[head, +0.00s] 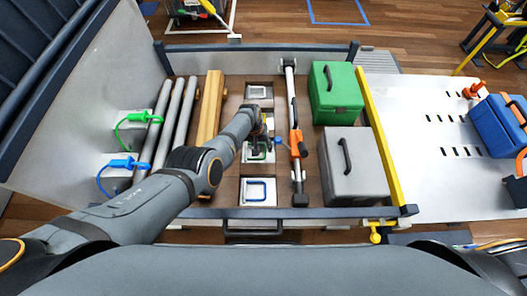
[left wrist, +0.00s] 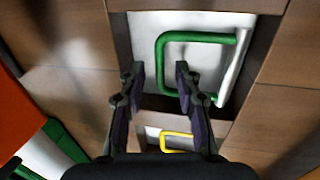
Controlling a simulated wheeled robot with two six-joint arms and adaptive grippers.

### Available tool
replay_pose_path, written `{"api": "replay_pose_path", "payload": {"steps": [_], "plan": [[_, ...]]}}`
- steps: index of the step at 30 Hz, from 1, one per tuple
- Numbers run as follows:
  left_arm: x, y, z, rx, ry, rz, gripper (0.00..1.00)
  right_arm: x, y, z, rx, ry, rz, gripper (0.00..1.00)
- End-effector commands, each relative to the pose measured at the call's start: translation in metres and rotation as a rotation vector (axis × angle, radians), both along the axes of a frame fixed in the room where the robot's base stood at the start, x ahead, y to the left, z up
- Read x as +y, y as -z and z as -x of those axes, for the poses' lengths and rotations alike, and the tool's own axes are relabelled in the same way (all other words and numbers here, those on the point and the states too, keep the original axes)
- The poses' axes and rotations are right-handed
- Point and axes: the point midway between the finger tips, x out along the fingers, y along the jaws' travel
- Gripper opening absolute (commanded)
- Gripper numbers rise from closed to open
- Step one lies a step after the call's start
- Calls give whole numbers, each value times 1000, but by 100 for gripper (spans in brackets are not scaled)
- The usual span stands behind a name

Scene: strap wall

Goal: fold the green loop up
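The green loop (left wrist: 205,38) is a U-shaped bar on a white plate (left wrist: 148,28) set in the wooden floor. In the head view the green loop (head: 262,155) is partly covered by my left gripper (head: 258,148). In the left wrist view my left gripper (left wrist: 160,72) is open, its two fingers apart with nothing between them. The tips are near the loop's lower left side; I cannot tell if they touch it. I cannot tell how far the loop is tilted. My right gripper is not in view.
A blue loop (head: 256,182) and a yellow loop (left wrist: 176,134) sit on neighbouring plates. A bar with an orange part (head: 296,145) lies right of the plates, by a green box (head: 336,95) and a grey box (head: 355,170). A wooden beam (head: 209,105) and grey tubes (head: 184,110) lie left.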

Motion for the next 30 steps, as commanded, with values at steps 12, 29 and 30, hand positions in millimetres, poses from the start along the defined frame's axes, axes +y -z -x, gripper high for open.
{"api": "replay_pose_path", "payload": {"steps": [12, 29, 30], "plan": [[-1, 2, 0, 0, 0, 0, 18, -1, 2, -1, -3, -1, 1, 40], [0, 2, 0, 0, 0, 1, 0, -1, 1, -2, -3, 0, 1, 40], [0, 1, 0, 0, 0, 3, 0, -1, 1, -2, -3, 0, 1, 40]]}}
